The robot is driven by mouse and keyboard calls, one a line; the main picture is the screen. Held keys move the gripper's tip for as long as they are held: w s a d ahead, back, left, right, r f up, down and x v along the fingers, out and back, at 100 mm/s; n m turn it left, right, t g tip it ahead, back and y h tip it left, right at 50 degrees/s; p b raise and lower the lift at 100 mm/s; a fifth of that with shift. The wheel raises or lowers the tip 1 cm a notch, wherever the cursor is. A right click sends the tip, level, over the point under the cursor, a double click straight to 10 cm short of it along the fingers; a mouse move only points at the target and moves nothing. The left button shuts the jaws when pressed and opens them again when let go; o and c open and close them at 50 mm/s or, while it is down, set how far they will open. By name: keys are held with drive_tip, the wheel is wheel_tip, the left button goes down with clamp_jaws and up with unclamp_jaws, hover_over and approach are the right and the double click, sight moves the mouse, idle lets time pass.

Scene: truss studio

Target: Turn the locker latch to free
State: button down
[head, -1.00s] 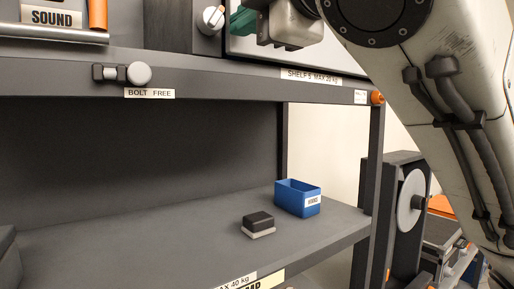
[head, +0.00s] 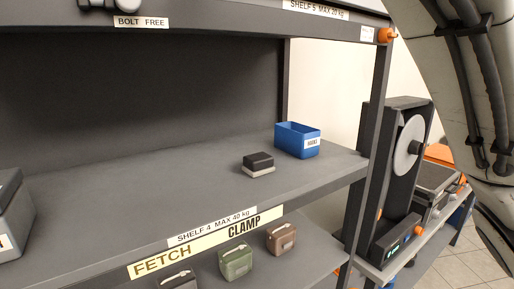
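No locker latch shows in the head view now; the area above the upper shelf's front edge is cut off by the top of the picture. My gripper is out of view; only part of my arm shows at the right edge. The lower part of a small bolt (head: 110,4) shows at the top left, above a label reading BOLT FREE (head: 141,22) on the upper shelf's edge.
A blue bin (head: 287,143) and a dark block with a light base (head: 258,164) sit on the middle shelf (head: 130,190). Below are small green (head: 236,263) and brown (head: 281,239) cases. A grey device with a disc (head: 408,150) stands right of the rack.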

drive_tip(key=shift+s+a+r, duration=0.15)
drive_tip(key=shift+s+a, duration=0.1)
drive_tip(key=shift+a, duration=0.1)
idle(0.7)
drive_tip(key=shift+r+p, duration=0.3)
drive_tip(key=shift+p, duration=0.3)
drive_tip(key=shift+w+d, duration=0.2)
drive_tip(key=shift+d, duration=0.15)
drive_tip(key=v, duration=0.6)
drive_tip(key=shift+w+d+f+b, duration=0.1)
drive_tip(key=shift+b, duration=0.25)
